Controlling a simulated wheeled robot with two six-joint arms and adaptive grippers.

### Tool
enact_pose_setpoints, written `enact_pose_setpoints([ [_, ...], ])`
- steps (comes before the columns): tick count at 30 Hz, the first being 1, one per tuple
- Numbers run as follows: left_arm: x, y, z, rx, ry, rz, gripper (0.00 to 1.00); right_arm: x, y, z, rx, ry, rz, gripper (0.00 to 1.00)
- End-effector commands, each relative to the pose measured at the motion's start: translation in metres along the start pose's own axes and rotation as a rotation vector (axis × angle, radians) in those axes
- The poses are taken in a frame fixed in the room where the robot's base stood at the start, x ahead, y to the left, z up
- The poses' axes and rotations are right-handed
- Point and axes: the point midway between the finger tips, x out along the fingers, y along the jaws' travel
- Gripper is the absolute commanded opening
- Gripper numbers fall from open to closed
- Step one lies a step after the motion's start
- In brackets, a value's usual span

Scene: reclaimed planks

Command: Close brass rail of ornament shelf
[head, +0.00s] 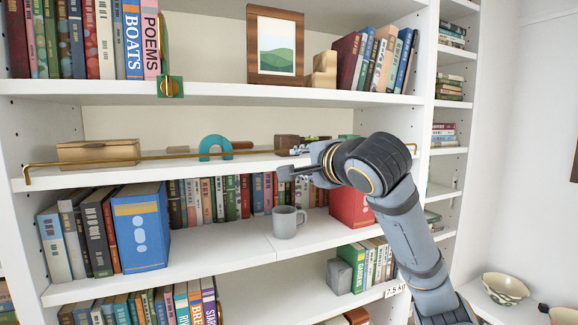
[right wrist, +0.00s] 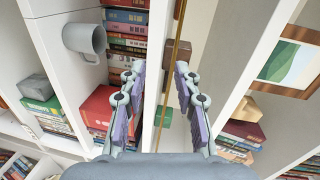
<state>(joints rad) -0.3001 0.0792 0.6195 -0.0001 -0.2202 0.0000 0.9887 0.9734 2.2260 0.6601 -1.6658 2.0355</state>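The brass rail (head: 190,156) runs along the front of the ornament shelf (head: 200,170), with a bent bracket at its left end and another end showing right of my wrist. It sits low, near the shelf's front edge. My right gripper (head: 283,157) is at the right half of the rail, fingers pointing left and spread apart. In the right wrist view the rail (right wrist: 177,40) passes between the open fingers of my right gripper (right wrist: 160,68); I cannot tell whether either finger touches it. My left gripper is not in view.
On the ornament shelf are a wooden box (head: 100,151), a teal arch (head: 214,147) and small wooden pieces. A grey mug (head: 287,222) and books stand below. Books and a framed picture (head: 275,45) stand above. A green-and-brass piece (head: 170,87) hangs at the upper shelf's edge.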

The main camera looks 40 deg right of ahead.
Motion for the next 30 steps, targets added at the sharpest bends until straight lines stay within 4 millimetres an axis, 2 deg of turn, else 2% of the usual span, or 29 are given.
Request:
enact_pose_setpoints([
  [1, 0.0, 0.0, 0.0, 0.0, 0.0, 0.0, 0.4, -0.009, -0.013, -0.007, 0.043, 0.009, -0.024, 0.32],
  [3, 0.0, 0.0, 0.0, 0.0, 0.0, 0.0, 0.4, -0.015, -0.021, -0.012, 0.082, 0.014, -0.039, 0.32],
  [8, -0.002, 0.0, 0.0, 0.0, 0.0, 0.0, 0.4, -0.013, -0.023, -0.013, 0.095, 0.013, -0.04, 0.32],
  [11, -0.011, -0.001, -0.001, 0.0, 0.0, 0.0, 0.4, -0.002, -0.026, -0.013, 0.095, 0.012, -0.036, 0.32],
  [21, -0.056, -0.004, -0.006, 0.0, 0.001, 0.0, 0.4, 0.067, -0.03, -0.013, 0.094, 0.011, -0.036, 0.32],
  [25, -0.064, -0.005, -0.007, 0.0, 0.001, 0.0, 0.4, 0.083, -0.029, -0.014, 0.094, 0.012, -0.04, 0.32],
  [30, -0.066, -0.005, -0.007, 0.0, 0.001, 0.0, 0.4, 0.09, -0.027, -0.014, 0.092, 0.013, -0.042, 0.32],
])
